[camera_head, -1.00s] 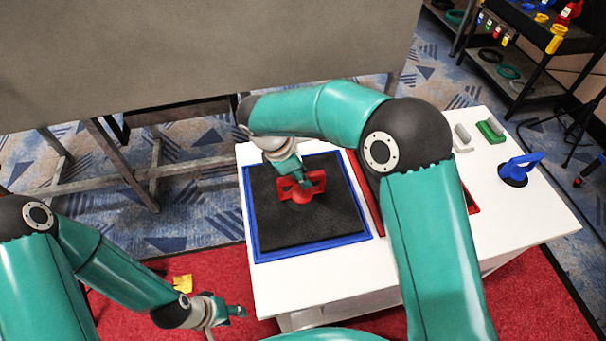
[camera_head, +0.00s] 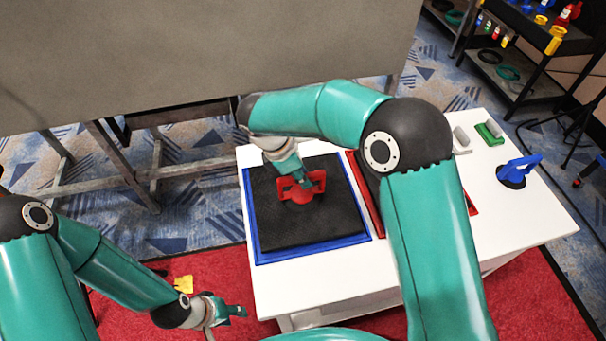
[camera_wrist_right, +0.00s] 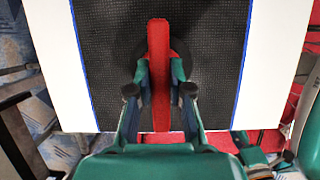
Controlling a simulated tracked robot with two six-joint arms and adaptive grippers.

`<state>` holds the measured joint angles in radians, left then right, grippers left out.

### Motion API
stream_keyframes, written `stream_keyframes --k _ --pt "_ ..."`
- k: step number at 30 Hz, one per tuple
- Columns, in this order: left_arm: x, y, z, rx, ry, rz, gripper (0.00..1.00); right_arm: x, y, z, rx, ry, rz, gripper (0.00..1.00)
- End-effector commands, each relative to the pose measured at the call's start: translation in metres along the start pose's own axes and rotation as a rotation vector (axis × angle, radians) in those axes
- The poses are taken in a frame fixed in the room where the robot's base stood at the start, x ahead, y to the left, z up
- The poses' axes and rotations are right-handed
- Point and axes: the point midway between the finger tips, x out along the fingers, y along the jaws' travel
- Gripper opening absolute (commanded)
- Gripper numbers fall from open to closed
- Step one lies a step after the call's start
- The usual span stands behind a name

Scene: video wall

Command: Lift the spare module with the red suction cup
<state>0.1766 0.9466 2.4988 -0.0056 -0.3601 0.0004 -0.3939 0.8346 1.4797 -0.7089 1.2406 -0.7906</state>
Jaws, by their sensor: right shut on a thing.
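The spare module (camera_head: 330,221) is a flat black textured panel above the blue-edged tray (camera_head: 310,250) on the white table. The red suction cup (camera_head: 311,190) sits on the module's face. My right gripper (camera_head: 299,179) is shut on the cup's red handle, which shows between the fingers in the right wrist view (camera_wrist_right: 159,55). The module covers the tray's far edge and appears slightly raised; the gap beneath cannot be seen. My left gripper (camera_head: 232,311) hangs over the red carpet, left of the table and away from the module; its jaw opening is unclear.
A red-edged tray (camera_head: 366,195) lies right of the module, mostly hidden by my right arm. A blue suction cup (camera_head: 517,170) and a green-and-grey block (camera_head: 490,132) stand on the table's right. A grey panel (camera_head: 200,50) rises behind. A shelf rack (camera_head: 535,60) stands back right.

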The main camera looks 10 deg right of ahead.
Motion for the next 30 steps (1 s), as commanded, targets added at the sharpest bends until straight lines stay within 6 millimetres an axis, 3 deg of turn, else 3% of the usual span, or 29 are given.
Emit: stream_keyframes --k 30 --pt "-0.027 0.01 0.0 0.0 0.0 0.0 0.4 -0.033 0.001 0.013 0.001 0.0 0.003 0.0"
